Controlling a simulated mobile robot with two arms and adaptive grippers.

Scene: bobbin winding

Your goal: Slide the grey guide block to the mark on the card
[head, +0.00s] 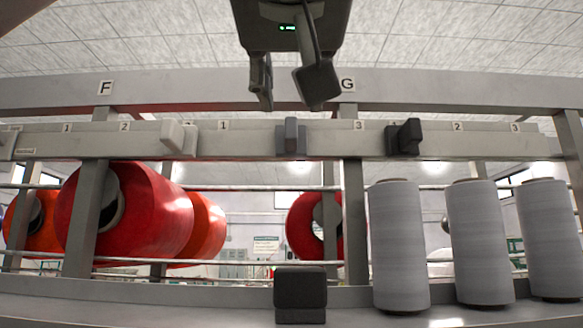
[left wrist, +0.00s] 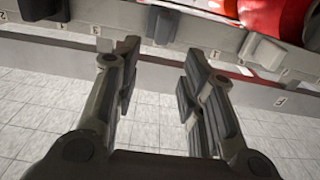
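The grey guide block (head: 291,138) sits on the long rail between a numeral 1 and a numeral 3. In the left wrist view it appears as a grey block (left wrist: 160,24) beyond the fingertips. My left gripper (head: 288,98) hangs from the top of the head view, above the grey block and apart from it. Its fingers are spread and empty, as the left wrist view also shows (left wrist: 160,68). A small sign (head: 266,243) stands in the background; I cannot tell if it is the card. My right gripper is out of view.
A white block (head: 180,137) and a black block (head: 404,137) sit on the same rail (head: 250,143), left and right of the grey one. Red spools (head: 130,212) hang behind. Several grey bobbins (head: 400,245) and a dark box (head: 300,294) stand below.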

